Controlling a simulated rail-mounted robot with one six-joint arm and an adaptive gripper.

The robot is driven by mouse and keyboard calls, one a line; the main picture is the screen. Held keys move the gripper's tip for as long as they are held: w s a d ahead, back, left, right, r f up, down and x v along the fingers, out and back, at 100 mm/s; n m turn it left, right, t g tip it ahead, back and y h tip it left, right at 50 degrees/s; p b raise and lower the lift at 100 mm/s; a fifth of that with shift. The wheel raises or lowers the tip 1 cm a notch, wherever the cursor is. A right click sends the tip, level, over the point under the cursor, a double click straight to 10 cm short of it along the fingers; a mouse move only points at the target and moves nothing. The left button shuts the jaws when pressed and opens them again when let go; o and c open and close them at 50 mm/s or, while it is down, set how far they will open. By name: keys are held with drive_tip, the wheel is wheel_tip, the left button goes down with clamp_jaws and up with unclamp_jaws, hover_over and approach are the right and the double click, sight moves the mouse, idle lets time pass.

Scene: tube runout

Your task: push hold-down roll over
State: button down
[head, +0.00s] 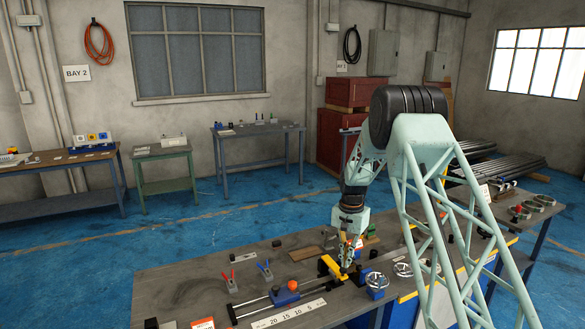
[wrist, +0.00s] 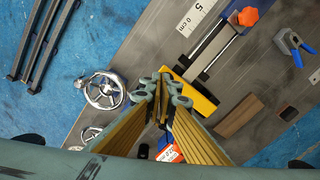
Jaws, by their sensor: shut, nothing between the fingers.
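A sliding carriage with an orange knob (head: 293,285) sits on a pair of rails (head: 255,305) beside a white scale strip (head: 290,314); I take it for the hold-down roll, but its roll is not clear. The knob also shows at the top of the wrist view (wrist: 249,15). A yellow block (head: 329,266) stands at the right end of the rails; it also shows in the wrist view (wrist: 197,95). My gripper (head: 346,264) is shut and empty beside the yellow block, apart from the knob. Its fingertips (wrist: 164,78) meet left of the block; contact cannot be told.
Handwheels (wrist: 103,90) lie to the left in the wrist view. Toggle clamps with red (head: 231,281) and blue (head: 265,269) handles stand behind the rails. A brown wooden strip (head: 305,253) lies near the yellow block. The bench's left part is mostly clear.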

drive_tip(key=shift+r+p, duration=0.4)
drive_tip(key=shift+r, duration=0.85)
drive_tip(key=shift+r, duration=0.15)
wheel_tip(320, 180, up, 12)
idle(0.5)
idle(0.3)
